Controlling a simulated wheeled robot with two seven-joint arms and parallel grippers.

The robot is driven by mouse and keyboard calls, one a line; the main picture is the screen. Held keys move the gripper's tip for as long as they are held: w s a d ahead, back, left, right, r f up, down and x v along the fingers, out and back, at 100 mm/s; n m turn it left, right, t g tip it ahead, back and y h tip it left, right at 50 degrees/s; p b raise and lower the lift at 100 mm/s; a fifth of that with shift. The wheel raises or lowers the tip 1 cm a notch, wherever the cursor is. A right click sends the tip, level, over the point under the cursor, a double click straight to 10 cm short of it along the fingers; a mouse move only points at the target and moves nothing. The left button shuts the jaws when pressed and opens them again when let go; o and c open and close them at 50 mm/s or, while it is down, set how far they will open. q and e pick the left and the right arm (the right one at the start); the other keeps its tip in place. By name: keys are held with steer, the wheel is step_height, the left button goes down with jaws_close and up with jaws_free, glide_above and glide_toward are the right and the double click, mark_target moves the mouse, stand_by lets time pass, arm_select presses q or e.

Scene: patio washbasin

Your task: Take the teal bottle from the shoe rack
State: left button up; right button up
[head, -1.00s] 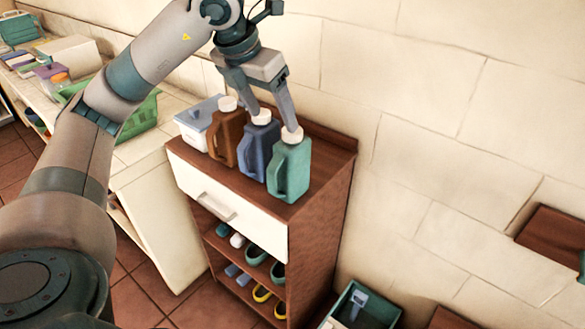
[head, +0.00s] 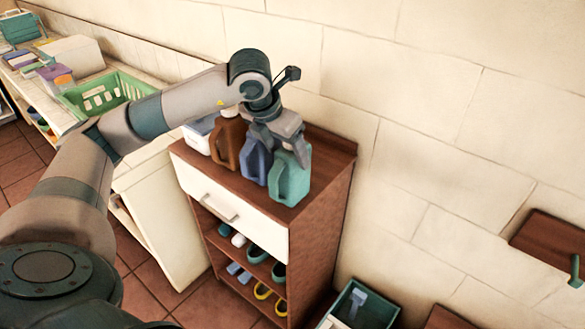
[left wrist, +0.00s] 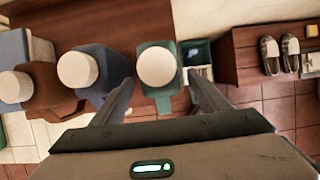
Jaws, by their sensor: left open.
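The teal bottle (head: 289,182) stands upright at the right end of the row on top of the wooden shoe rack (head: 322,185). In the left wrist view the teal bottle (left wrist: 158,44) shows from above with its white cap. My left gripper (head: 290,150) is over the bottle from above, open, with one finger on each side of its upper part. The gripper hides the cap in the head view. In the left wrist view its fingers (left wrist: 160,95) are spread apart; I cannot tell whether they touch the bottle. My right gripper is not in view.
Shoes (head: 257,254) sit on the lower shelves. The wall (head: 440,130) is behind the rack. A green basket (head: 105,92) stands on the left counter.

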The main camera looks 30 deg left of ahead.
arm_select(q)
steer(key=shift+w+f, duration=0.15)
steer(key=shift+f, duration=0.2)
steer(key=shift+w+f+p, duration=0.2)
steer(key=shift+f+p, duration=0.25)
steer(key=shift+p, duration=0.2)
steer(key=p+x, duration=0.1)
steer(key=x, duration=0.3)
steer(key=shift+d+f+p, duration=0.1)
steer(key=shift+p, duration=0.3)
jaws_close()
steer(key=shift+w, duration=0.1)
